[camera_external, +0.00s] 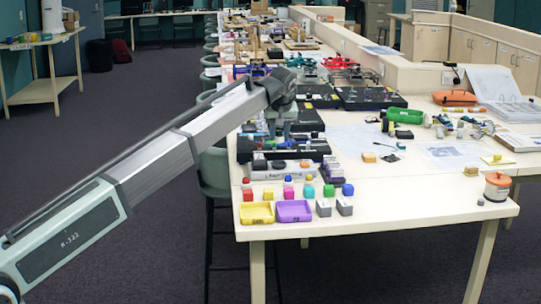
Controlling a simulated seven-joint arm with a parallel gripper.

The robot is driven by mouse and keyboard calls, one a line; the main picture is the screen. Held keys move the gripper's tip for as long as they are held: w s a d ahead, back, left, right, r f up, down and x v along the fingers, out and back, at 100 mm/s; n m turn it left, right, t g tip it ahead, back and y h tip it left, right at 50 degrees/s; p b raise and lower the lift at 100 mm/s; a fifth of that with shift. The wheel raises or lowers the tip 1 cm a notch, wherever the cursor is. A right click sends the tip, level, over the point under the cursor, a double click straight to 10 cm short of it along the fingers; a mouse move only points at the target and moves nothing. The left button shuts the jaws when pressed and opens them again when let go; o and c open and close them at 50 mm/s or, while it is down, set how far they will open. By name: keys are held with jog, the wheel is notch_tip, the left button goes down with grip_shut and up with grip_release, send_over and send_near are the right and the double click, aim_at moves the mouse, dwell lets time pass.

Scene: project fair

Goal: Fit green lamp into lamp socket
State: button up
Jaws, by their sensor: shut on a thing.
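My gripper (281,132) points down over a black board (252,149) with small coloured parts, near the table's left edge. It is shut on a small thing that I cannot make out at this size. I cannot pick out the green lamp with certainty, nor the lamp socket among the board's small parts. A blue part (282,142) shows on the board just below my gripper. I cannot tell whether the held thing touches the board.
A yellow tray (257,219) and a purple tray (294,219) lie near the front edge. More black boards (370,99) stand behind. The table's front right (420,202) is mostly clear.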

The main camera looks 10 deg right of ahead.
jog(key=shift+f, duration=3.25)
jog(key=shift+f, duration=0.6)
jog(key=o, duration=0.9)
jog(key=shift+c, duration=1.1)
jog(key=shift+o, duration=0.8)
jog(key=shift+r, duration=0.15)
jog(key=shift+o, duration=0.9)
jog(key=shift+r, duration=3.4)
